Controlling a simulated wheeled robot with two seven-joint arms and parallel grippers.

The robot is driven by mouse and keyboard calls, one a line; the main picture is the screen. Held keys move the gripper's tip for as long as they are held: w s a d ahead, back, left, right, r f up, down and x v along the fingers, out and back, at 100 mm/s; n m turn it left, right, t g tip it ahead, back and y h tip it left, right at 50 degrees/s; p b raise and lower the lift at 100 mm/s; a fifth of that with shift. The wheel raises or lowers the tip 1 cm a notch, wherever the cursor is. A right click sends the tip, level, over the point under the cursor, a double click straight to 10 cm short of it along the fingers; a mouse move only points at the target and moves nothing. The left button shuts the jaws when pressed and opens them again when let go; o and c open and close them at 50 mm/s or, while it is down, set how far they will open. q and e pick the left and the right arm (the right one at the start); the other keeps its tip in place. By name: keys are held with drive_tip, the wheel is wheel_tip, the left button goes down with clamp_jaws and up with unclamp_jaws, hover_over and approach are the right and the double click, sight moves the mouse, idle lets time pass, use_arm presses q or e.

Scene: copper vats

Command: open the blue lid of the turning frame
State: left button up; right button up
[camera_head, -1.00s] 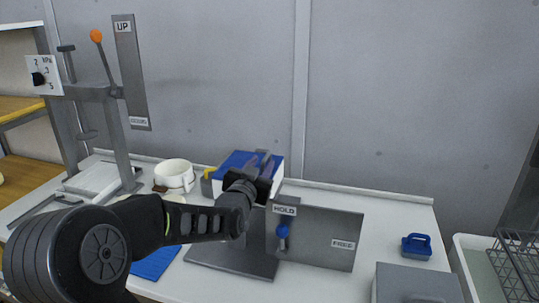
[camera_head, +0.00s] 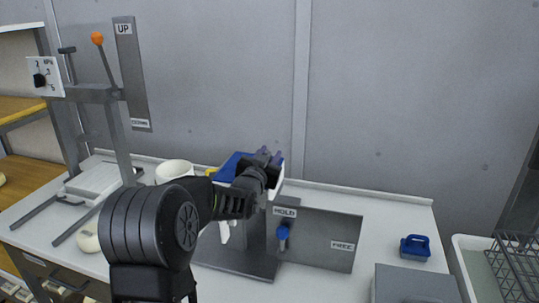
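The turning frame stands near the middle of the table, with a grey base plate (camera_head: 235,262) and a grey panel (camera_head: 322,237) labelled HOLD and FREE. A blue handle (camera_head: 283,233) sits under the HOLD label. The blue lid (camera_head: 231,165) shows on top of a white box at the frame's upper left; it looks closed, but my arm hides much of it. My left gripper (camera_head: 270,155) is at the lid's right end, its two fingers pointing up and apart, with nothing visible between them. I cannot tell whether it touches the lid. My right gripper is not in view.
A press stand with an orange-knobbed lever (camera_head: 97,39) is at the left. A white pot (camera_head: 174,171) stands behind my arm. A wire basket (camera_head: 515,265) is at the far right.

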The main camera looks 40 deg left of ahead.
use_arm(q)
clamp_jaws()
idle(1.4)
